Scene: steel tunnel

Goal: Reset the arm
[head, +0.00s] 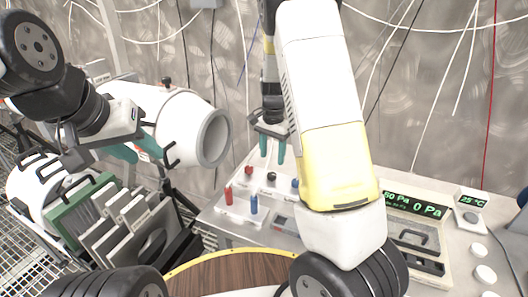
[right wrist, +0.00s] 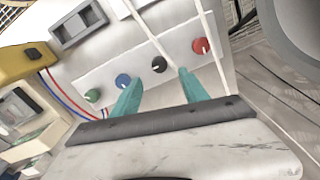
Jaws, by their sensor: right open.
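My right gripper (head: 272,150) hangs over the console in the head view, its two teal fingers apart with nothing between them. In the right wrist view its fingers (right wrist: 158,92) point at a white panel (right wrist: 142,62) with green, blue, black and red knobs; I cannot tell whether they touch it. My left gripper (head: 130,153) is at the left, beside a white cylinder with a grey open end (head: 200,135). Its teal fingers are partly hidden, so its opening is unclear.
A rack of grey and green panels (head: 110,225) stands lower left. A wooden round top (head: 235,272) is in front. Cables hang along the metal wall.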

